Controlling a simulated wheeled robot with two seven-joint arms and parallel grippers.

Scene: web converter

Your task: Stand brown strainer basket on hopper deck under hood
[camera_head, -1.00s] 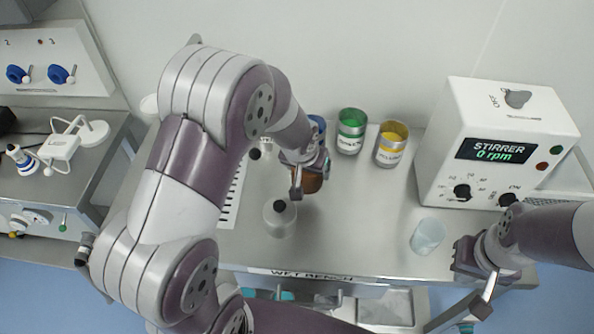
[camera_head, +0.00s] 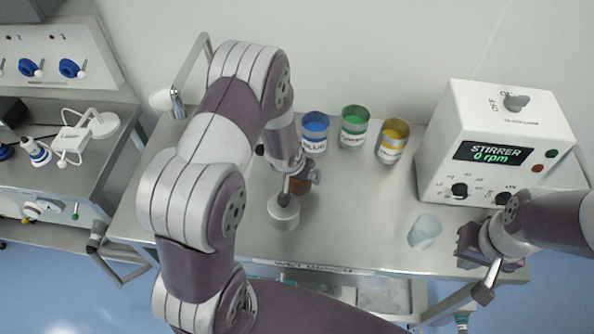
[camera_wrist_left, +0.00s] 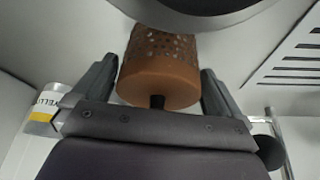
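The brown strainer basket (camera_wrist_left: 160,75) sits between the two fingers of my left gripper (camera_wrist_left: 158,88) in the left wrist view. Its perforated wall points away from the gripper, and a dark stem sticks out of its solid end towards the palm. The fingers lie against or very close to its sides. In the head view the basket (camera_head: 303,186) shows as a small brown patch, partly hidden by my left gripper (camera_head: 298,178), above the bench. My right gripper (camera_head: 473,247) is over the bench's front right; its finger gap is not clear. I cannot identify the hopper deck or hood.
A pale round vessel (camera_head: 283,212) stands just below the basket in the head view. Blue (camera_head: 315,133), green (camera_head: 354,126) and yellow (camera_head: 393,141) labelled cans stand at the back. A stirrer box (camera_head: 490,150) and a translucent cup (camera_head: 425,231) are at right. The bench middle is clear.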

